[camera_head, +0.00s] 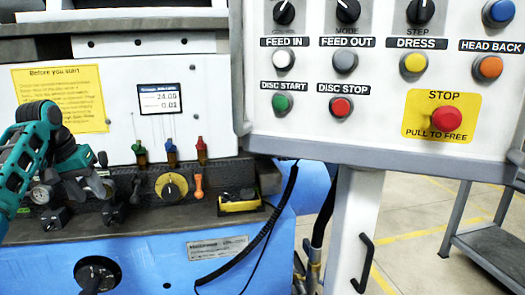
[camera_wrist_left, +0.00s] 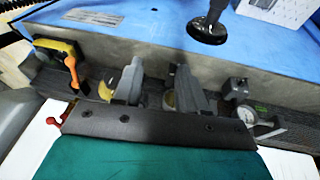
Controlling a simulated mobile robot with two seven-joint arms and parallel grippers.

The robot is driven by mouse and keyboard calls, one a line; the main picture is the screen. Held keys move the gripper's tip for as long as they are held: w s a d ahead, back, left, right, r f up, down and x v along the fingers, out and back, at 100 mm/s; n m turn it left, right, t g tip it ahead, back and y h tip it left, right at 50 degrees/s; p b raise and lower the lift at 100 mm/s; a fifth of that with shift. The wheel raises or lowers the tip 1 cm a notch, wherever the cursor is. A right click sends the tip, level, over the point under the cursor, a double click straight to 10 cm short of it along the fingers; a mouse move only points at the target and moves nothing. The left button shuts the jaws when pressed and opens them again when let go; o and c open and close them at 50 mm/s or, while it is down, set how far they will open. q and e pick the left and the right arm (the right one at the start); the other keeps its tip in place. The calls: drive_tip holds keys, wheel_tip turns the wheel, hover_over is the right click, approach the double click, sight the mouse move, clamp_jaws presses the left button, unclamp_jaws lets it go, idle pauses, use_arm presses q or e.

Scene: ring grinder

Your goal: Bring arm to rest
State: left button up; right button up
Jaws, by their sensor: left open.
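My left arm (camera_head: 25,150), teal and dark, comes in from the left in the head view. It hangs over the front ledge of the grinder (camera_head: 135,250). Its gripper (camera_head: 90,186) is near the ledge, left of the round yellow knob (camera_head: 171,188). In the left wrist view the two grey fingers (camera_wrist_left: 160,90) stand apart with nothing seen held between them. The yellow knob is partly hidden behind the fingers there. I cannot tell whether the fingers touch the ledge. My right gripper is not in view.
A control panel (camera_head: 380,110) with a red stop button (camera_head: 447,118) fills the upper right. Orange lever (camera_head: 198,187), yellow-black item (camera_head: 239,202) and small coloured bottles (camera_head: 171,155) line the ledge. A black cable (camera_head: 272,222) hangs down. A grey cart (camera_head: 490,235) stands at right.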

use_arm(q)
drive_tip(key=s+d+f+m+t, duration=0.1)
drive_tip(key=d+f, duration=0.3)
drive_tip(key=f, duration=0.5)
drive_tip(key=s+d+f+m+t, duration=0.1)
drive_tip(key=d+f, duration=0.2)
drive_tip(key=f, duration=0.6)
drive_tip(key=s+d+f+m+t, duration=0.15)
drive_tip(key=d+f, duration=0.25)
drive_tip(key=f, duration=0.5)
drive_tip(key=s+d+f+t, duration=0.2)
drive_tip(key=s+d, duration=0.4)
drive_tip(key=s, duration=0.6)
drive_tip(key=s+d+f+m+t+h, duration=0.1)
drive_tip(key=s+d+f, duration=0.3)
drive_tip(key=s, duration=0.9)
drive_tip(key=shift+s+d+f+t, duration=0.25)
drive_tip(key=shift+d+t, duration=0.2)
drive_tip(key=shift+d, duration=0.7)
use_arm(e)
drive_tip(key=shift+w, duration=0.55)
